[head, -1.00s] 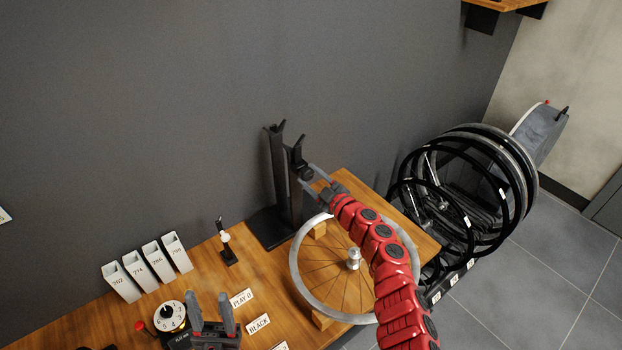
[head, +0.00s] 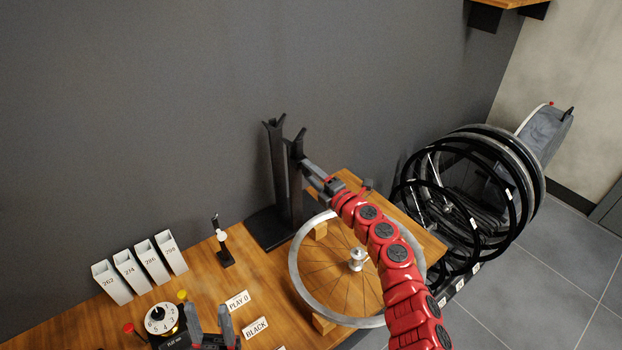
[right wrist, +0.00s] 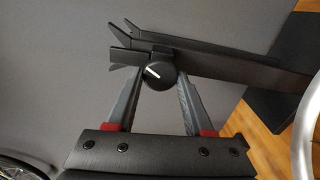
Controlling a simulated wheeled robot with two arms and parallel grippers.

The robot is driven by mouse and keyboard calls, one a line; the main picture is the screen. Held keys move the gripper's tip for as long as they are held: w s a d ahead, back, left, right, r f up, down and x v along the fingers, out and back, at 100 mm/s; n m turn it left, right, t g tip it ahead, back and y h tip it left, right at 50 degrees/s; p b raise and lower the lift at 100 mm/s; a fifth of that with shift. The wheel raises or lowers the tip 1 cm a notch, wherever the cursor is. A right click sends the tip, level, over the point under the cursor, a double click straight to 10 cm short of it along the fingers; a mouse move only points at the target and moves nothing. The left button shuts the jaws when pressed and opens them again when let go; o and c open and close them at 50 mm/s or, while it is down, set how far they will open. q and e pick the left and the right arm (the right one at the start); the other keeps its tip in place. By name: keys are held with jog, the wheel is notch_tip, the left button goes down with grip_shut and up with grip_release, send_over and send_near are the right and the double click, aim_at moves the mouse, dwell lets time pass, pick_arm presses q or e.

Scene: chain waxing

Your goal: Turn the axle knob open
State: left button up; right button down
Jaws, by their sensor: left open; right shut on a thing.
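A black truing stand with two forked uprights (head: 277,165) stands on the bench by the wall. The round black axle knob (right wrist: 159,74) with a white line mark sits on an upright, seen in the right wrist view. The white line is tilted. My right gripper (head: 308,168) comes at the stand from the right and is shut on the knob, with a finger on either side of it. In the head view the knob is hidden by the gripper. My left gripper (head: 210,312) is open and empty, low at the picture's bottom edge, near the numbered dial (head: 161,317).
A spoked wheel (head: 298,285) lies on wooden blocks under my right arm. White numbered boxes (head: 129,272), a small dark post (head: 222,245) and label cards (head: 238,300) stand or lie on the bench (head: 195,275). Black wheels (head: 470,190) hang at the right.

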jog(key=n+b, duration=0.2)
jog(key=n, duration=0.1)
jog(key=shift+f, duration=0.4)
jog(key=shift+r+n+b, duration=0.1)
jog(key=shift+n+b, duration=0.85)
jog(key=shift+n, duration=0.45)
jog(key=shift+c, duration=1.5)
grip_release()
jog(key=shift+d+r, duration=0.1)
jog(key=shift+s+d, duration=0.15)
jog(key=p+v, duration=0.1)
jog(key=v, duration=1.6)
